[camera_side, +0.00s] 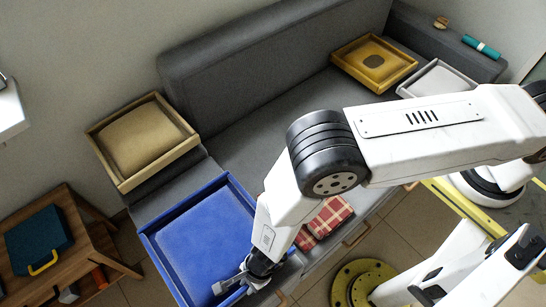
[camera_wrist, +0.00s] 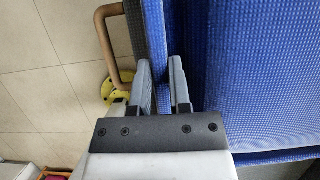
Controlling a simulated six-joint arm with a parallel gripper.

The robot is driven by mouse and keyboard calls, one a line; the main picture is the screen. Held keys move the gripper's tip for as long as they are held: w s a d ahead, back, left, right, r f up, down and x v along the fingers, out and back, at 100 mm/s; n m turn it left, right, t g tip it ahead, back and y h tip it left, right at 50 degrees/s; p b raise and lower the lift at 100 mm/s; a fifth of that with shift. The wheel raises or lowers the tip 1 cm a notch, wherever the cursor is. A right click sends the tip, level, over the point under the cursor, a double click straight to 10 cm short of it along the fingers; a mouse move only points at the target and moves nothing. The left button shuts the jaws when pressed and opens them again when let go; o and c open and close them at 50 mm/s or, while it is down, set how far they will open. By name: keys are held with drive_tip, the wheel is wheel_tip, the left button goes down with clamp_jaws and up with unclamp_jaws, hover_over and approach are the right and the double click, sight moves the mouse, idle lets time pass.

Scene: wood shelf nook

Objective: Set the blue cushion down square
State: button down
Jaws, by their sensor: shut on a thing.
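The blue cushion (camera_side: 205,240) is a square blue woven pad with a raised blue rim, at the near left end of the grey sofa (camera_side: 262,125). Its sides run roughly along the sofa's lines in the side view. I cannot tell whether it rests fully on the seat. My gripper (camera_side: 240,284) is at its near edge. In the wrist view my gripper (camera_wrist: 162,66) has one finger on each side of the blue rim, shut on it, and the blue cushion (camera_wrist: 262,75) fills the right side. My arm hides part of the cushion's right side.
A beige cushion in a frame (camera_side: 145,137) lies just behind the blue one. A yellow tray (camera_side: 374,62) and a white tray (camera_side: 437,77) are at the sofa's far end. Red plaid cloth (camera_side: 326,214) lies right of my wrist. A wooden side table (camera_side: 85,222) holds a teal case (camera_side: 38,240).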

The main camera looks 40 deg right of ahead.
drive_tip(key=c, duration=0.6)
unclamp_jaws()
drive_tip(key=shift+o, duration=0.2)
drive_tip(key=shift+f, duration=0.25)
drive_tip(key=shift+v, duration=3.9)
drive_tip(key=shift+d, duration=0.1)
